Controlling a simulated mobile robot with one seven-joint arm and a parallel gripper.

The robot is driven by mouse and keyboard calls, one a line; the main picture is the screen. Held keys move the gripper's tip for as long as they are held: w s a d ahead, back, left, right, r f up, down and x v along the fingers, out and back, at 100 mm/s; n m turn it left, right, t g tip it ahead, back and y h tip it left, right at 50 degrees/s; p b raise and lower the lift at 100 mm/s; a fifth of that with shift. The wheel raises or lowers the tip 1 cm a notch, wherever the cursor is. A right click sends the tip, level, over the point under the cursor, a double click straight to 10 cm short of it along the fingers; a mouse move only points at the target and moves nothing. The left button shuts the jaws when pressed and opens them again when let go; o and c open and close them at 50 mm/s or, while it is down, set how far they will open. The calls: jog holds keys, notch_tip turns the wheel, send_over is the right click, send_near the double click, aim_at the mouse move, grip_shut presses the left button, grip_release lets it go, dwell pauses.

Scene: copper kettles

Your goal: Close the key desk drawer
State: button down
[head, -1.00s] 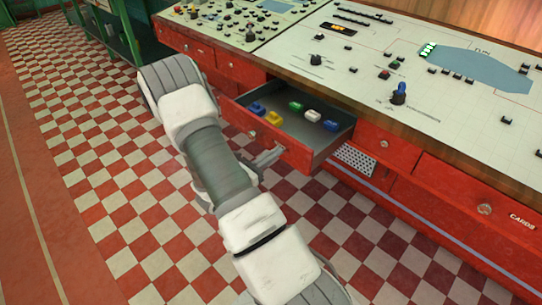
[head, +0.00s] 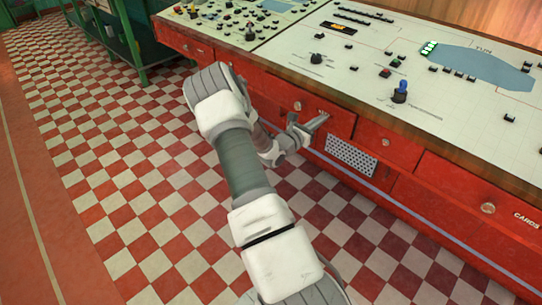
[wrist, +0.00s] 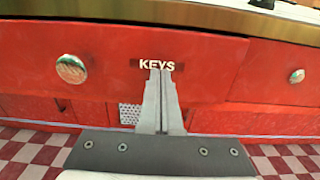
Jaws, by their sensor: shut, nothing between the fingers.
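The key drawer (head: 338,119) is a red front in the desk, flush or nearly flush with the panels beside it. In the wrist view its front (wrist: 215,72) carries a "KEYS" label and a round metal knob (wrist: 71,69) at left. My gripper (head: 324,117) is shut and empty, with its tips at the drawer front. In the wrist view my gripper (wrist: 160,72) points at the front just below the label and seems to touch it. The inside of the drawer is hidden.
The desk top (head: 375,85) overhangs the drawers and carries switches and knobs. Another red drawer (head: 387,141) with a knob is to the right, and a perforated panel (head: 351,160) is below. The checkered floor (head: 120,180) at left is clear.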

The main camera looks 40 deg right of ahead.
jog(key=shift+w+d+r, duration=0.1)
jog(key=shift+d+r, duration=0.05)
jog(key=shift+d, duration=0.55)
jog(key=shift+d+r, duration=0.1)
